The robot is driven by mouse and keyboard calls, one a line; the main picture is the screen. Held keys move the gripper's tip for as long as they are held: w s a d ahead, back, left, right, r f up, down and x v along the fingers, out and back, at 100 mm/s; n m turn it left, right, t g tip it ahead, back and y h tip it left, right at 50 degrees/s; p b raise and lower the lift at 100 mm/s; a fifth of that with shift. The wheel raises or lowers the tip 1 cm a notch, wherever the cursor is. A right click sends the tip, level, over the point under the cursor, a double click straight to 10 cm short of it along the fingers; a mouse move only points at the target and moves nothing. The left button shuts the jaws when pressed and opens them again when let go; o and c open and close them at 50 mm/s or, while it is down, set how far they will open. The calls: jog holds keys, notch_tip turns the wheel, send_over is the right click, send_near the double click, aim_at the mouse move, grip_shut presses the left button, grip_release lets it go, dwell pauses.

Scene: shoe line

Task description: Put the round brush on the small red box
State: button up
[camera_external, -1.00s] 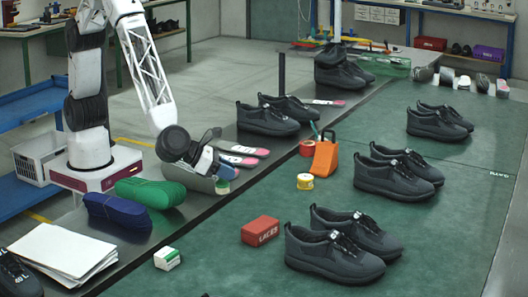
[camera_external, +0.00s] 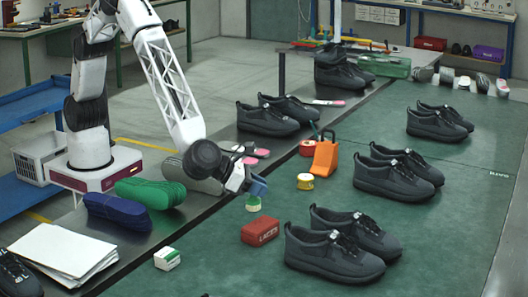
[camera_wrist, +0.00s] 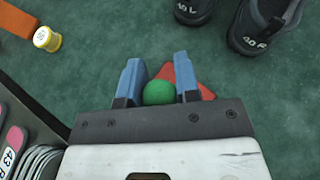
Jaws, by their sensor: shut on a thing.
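My gripper (camera_external: 256,189) is shut on the round brush (camera_external: 253,205). In the external view the brush looks green and pale and hangs below the blue fingers. In the wrist view its round green top (camera_wrist: 159,93) sits between the two fingers of my gripper (camera_wrist: 158,78). The small red box (camera_external: 260,232), marked LACES, lies on the green mat, just in front of and slightly right of the brush. In the wrist view the red box (camera_wrist: 205,91) is partly hidden behind the brush and the right finger.
A yellow tape roll (camera_external: 305,182), red tape roll (camera_external: 307,148) and orange tape dispenser (camera_external: 325,159) stand behind on the mat (camera_external: 220,262). A pair of dark shoes (camera_external: 335,255) stands right of the box. A small white-green box (camera_external: 167,259) is at front left.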

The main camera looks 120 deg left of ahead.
jog(key=shift+w+d+f, duration=0.1)
jog(key=shift+w+d, duration=0.05)
jog(key=shift+w, duration=0.5)
jog(key=shift+w+d, duration=0.15)
jog(key=shift+w, duration=0.5)
jog(key=shift+f, duration=1.75)
jog(key=shift+f, duration=0.15)
jog(key=o, duration=0.9)
jog(key=shift+s+d+r, duration=0.1)
jog(key=shift+s+r, duration=0.05)
jog(key=shift+r, duration=0.1)
jog(key=v, duration=1.1)
jog(key=shift+s+d+r, duration=0.1)
jog(key=shift+s+d, duration=0.05)
jog(key=shift+s, duration=0.1)
